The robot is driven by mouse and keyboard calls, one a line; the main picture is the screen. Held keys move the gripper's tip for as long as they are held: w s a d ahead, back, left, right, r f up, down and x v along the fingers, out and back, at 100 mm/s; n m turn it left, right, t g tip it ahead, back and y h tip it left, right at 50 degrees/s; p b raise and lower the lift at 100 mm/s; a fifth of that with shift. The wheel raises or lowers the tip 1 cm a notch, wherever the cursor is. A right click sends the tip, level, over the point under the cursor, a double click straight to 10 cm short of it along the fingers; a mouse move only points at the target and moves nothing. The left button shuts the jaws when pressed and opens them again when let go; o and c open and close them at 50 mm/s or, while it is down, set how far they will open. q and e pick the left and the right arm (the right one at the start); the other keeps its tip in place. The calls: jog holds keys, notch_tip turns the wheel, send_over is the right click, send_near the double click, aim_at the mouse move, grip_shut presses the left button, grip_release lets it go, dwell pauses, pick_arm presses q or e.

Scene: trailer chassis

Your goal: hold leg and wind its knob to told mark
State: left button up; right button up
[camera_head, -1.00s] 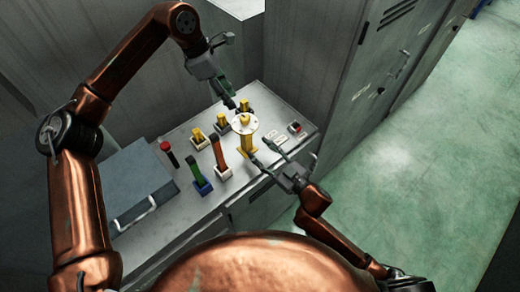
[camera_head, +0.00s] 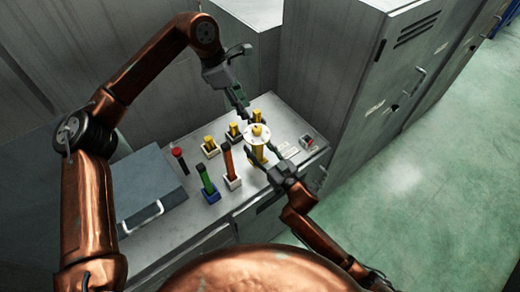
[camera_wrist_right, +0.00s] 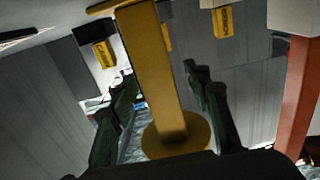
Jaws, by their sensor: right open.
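The yellow leg (camera_head: 258,152) stands upright on the grey bench, with a pale round dial (camera_head: 249,131) and a yellow knob (camera_head: 257,130) on top. My right gripper (camera_head: 264,158) is at the leg from the front right. In the right wrist view the leg's post (camera_wrist_right: 152,70) stands between the open fingers of the right gripper (camera_wrist_right: 160,88), with visible gaps beside it. The round plate (camera_wrist_right: 175,138) shows below. My left gripper (camera_head: 242,102) hangs just behind and above the dial, fingers pointing down; I cannot tell its opening or whether it touches the knob.
On the bench (camera_head: 290,124), a green post (camera_head: 206,179), an orange post (camera_head: 228,160) and small yellow blocks (camera_head: 210,143) stand left of the leg. A tall cabinet (camera_head: 355,90) rises at right.

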grip_shut()
dwell(0.5)
